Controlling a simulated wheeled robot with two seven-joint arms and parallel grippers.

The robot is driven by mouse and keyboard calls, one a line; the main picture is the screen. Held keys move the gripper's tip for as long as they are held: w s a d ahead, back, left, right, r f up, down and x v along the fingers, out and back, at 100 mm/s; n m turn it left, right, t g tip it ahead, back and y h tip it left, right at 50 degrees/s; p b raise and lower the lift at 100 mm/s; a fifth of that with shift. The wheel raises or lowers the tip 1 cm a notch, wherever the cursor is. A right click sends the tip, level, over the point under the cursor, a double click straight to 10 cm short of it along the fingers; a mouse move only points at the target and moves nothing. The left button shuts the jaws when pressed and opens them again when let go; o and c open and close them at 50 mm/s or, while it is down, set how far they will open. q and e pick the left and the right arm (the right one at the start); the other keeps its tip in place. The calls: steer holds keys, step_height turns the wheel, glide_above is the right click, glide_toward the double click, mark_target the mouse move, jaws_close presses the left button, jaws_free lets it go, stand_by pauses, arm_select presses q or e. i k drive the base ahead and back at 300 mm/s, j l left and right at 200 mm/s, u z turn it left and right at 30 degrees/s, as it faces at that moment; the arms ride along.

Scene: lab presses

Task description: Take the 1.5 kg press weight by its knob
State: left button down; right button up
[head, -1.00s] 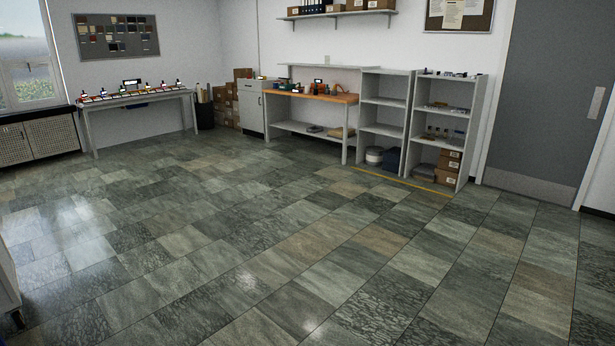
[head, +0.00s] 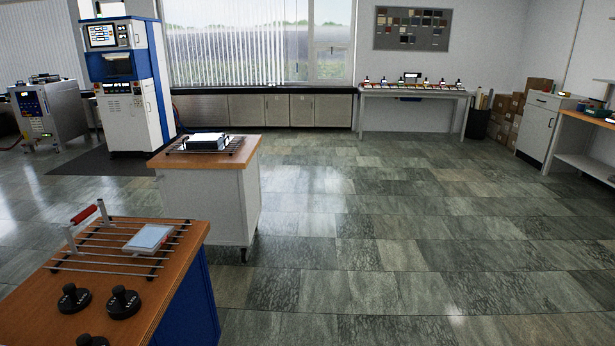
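Black press weights with knobs stand at the lower left of the head view, on the wooden top of the near blue cabinet (head: 200,300). One weight (head: 74,299) is on the left and another (head: 123,302) is just right of it. A third (head: 92,340) is cut off by the bottom edge. They carry pale markings too small to read surely, so I cannot tell which is the 1.5 kg one. Neither of my grippers is in view.
Behind the weights is a wire rack (head: 120,245) with a pale block (head: 149,239) and a red handle (head: 83,214). A white cabinet (head: 215,200) stands beyond, with a blue-white machine (head: 125,85) at back left. The tiled floor (head: 400,230) on the right is clear.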

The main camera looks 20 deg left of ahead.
mark_target(124, 304)
steer(key=i+j+u, duration=0.1)
steer(key=i+u, duration=0.6)
steer(key=u, duration=0.15)
steer(key=i+l+u, duration=0.15)
steer(key=i+u, duration=0.15)
steer(key=u, duration=0.15)
steer(key=i+l+u, duration=0.25)
steer(key=u, duration=0.15)
steer(key=i+l+u, duration=0.3)
steer(key=u, duration=0.15)
steer(key=l, duration=0.1)
